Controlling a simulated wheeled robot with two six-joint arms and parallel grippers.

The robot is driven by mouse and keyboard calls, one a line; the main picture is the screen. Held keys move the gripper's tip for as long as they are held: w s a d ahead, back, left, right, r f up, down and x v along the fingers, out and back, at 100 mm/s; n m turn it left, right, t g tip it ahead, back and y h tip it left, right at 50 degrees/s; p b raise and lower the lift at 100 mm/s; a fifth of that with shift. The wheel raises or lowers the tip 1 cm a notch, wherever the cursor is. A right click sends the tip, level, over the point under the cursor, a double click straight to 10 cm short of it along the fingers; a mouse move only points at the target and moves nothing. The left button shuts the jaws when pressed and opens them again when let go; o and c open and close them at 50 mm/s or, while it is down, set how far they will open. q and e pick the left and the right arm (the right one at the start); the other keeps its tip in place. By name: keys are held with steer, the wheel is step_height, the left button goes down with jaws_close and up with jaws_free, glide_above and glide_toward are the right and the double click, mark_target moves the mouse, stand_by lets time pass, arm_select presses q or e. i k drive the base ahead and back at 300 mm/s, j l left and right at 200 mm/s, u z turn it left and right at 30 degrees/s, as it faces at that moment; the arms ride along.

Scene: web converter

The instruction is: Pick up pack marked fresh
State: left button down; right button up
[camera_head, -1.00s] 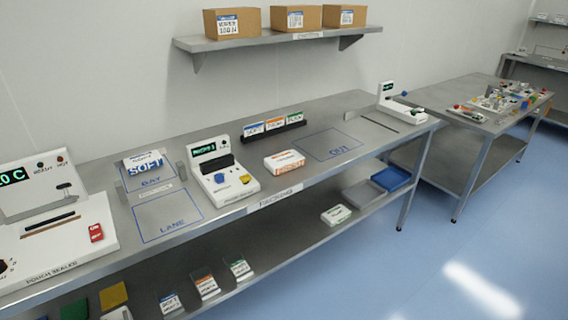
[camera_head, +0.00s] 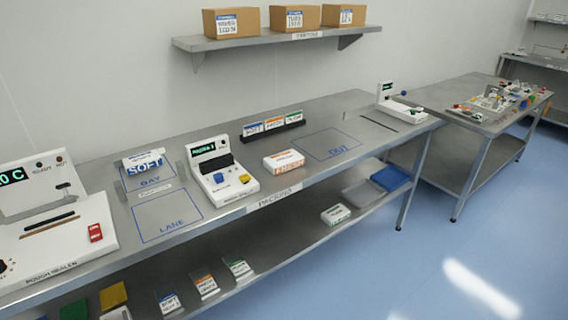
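No pack shows a mark that I can clearly read as "fresh". A white pack with orange lettering (camera_head: 284,161) lies on the packing table, right of the middle console; its lettering is too blurred to read surely. A white pack with a green-marked side (camera_head: 336,214) lies on the lower shelf, its print too small to read. A white pack marked SOFT in blue (camera_head: 145,162) leans at the back of the BAY area. Neither of my grippers is in view.
The packing table (camera_head: 240,207) has outlined LANE (camera_head: 167,216) and OUT (camera_head: 326,144) areas, both empty. A console (camera_head: 220,175) stands between them. A card rack (camera_head: 273,130) stands behind. Grey and blue trays (camera_head: 391,178) lie on the lower shelf. Blue floor (camera_head: 400,270) in front is clear.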

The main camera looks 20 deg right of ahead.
mark_target(285, 161)
steer(key=i+l, duration=0.15)
steer(key=l, duration=0.2)
steer(key=i+l+u, duration=0.1)
steer(key=l, duration=0.3)
steer(key=i+l, duration=0.2)
steer(key=l, duration=0.2)
steer(key=i+l+u, duration=0.1)
steer(key=l, duration=0.25)
steer(key=i+l+u, duration=0.2)
steer(key=l, duration=0.65)
steer(key=i+l+u, duration=0.2)
steer(key=l, duration=0.65)
steer(key=l+u, duration=0.25)
steer(key=l, duration=0.6)
